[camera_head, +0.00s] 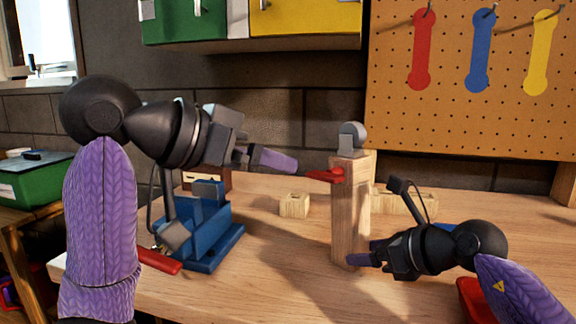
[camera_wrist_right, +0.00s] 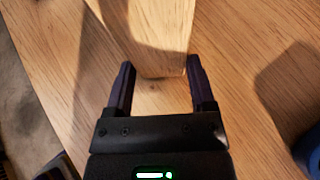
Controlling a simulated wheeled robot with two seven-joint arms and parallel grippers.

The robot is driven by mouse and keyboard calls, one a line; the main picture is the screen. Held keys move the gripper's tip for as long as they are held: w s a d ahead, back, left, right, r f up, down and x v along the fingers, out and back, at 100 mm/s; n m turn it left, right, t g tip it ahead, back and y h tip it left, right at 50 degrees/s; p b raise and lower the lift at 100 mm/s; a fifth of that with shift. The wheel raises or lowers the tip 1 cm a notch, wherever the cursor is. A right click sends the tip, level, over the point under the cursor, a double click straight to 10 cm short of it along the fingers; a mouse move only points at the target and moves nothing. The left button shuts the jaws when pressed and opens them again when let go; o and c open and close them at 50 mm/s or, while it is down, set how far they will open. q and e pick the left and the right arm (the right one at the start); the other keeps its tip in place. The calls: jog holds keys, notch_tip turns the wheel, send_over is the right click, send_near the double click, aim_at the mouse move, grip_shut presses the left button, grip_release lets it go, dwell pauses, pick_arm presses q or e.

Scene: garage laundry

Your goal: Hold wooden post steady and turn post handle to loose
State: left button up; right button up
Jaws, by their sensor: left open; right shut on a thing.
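The wooden post (camera_head: 350,215) stands upright on the workbench in the head view, with a grey rounded piece (camera_head: 352,138) on top. A red handle (camera_head: 326,175) sticks out to the left near the post's top. My right gripper (camera_head: 358,261) is shut on the lower part of the post. In the right wrist view the post (camera_wrist_right: 158,40) stands between the two fingers (camera_wrist_right: 161,85). My left gripper (camera_head: 270,158) is open and empty, left of the red handle and a little above it, apart from it.
A blue vise (camera_head: 205,235) with a red handle (camera_head: 160,262) sits on the workbench (camera_head: 290,285) at left. A small wood block (camera_head: 294,205) lies behind, left of the post. A pegboard (camera_head: 450,125) with red, blue and yellow tools hangs behind. A green bin (camera_head: 35,178) stands far left.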

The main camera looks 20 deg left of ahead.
dwell(0.3)
jog(key=o, duration=0.9)
jog(key=shift+c, duration=0.2)
